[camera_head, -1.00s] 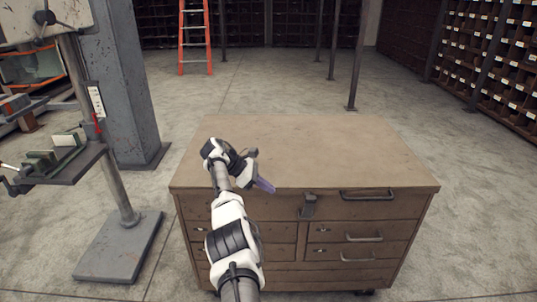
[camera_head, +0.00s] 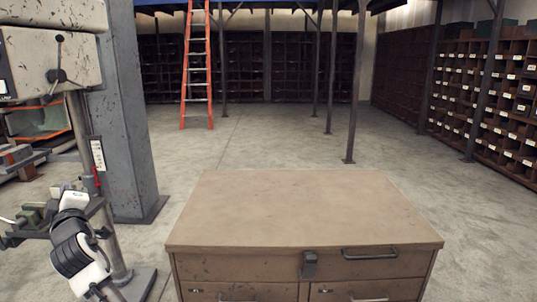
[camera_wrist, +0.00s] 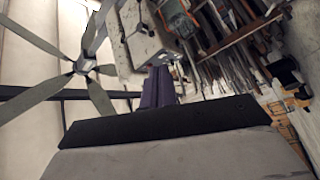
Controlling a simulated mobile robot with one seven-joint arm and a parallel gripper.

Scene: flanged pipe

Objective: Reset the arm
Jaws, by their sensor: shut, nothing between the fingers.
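My arm (camera_head: 80,250) shows at the lower left of the head view, raised and bent in front of the drill press. The gripper end is not clear in that view. In the wrist view my gripper (camera_wrist: 158,88) shows as purple fingers close together, shut and empty. The dark edge and grey body of my wrist fill the bottom of that view. No flanged pipe shows.
A wooden drawer cabinet (camera_head: 305,210) with a bare top stands in front. A drill press (camera_head: 60,65) and a grey pillar (camera_head: 122,130) stand at left. An orange ladder (camera_head: 197,65) and shelves (camera_head: 490,95) are farther back. Open floor lies between.

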